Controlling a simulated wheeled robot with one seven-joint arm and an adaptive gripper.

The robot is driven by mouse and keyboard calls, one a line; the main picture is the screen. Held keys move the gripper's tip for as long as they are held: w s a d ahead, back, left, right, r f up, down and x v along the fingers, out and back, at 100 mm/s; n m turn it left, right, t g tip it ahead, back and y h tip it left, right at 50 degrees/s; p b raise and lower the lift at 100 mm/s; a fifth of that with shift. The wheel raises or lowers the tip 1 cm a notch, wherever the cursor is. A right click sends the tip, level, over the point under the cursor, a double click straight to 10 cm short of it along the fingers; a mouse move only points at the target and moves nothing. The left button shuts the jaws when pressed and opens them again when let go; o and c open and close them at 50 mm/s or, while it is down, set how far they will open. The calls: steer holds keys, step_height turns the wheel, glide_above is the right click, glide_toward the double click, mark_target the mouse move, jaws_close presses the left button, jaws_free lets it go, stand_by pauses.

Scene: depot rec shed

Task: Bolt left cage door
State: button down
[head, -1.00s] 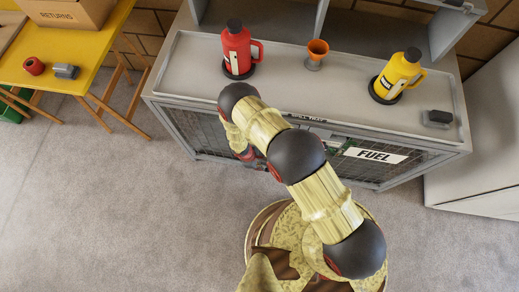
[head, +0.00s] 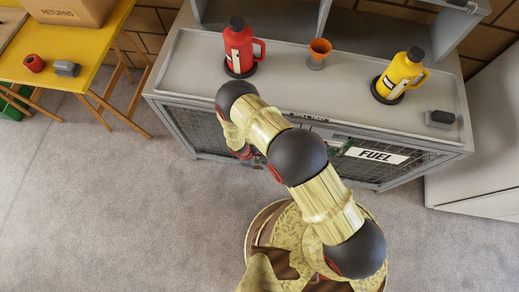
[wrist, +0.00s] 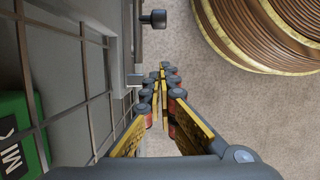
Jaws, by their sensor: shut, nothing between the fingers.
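The left cage door (head: 208,134) is a mesh panel in a grey frame under the counter. It looks closed or nearly so; I cannot tell which. In the wrist view its mesh (wrist: 72,75) fills the left side. A dark round knob on a short stem (wrist: 153,19) sticks out from the frame, beyond my fingertips; it may be the bolt's handle. A small grey block (wrist: 135,80) sits on the frame just left of the fingers. My gripper (wrist: 165,75) is shut and empty, alongside the door frame. In the head view my arm mostly hides it.
On the spill tray (head: 300,95) stand a red jug (head: 237,48), an orange funnel (head: 319,50) and a yellow jug (head: 400,73). A yellow table (head: 98,50) stands left. The floor in front of the cage is clear.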

steer(key=p+v, duration=0.3)
steer(key=v, duration=0.6)
steer(key=shift+d, duration=0.25)
steer(key=shift+r, duration=0.1)
steer(key=shift+s, duration=0.15)
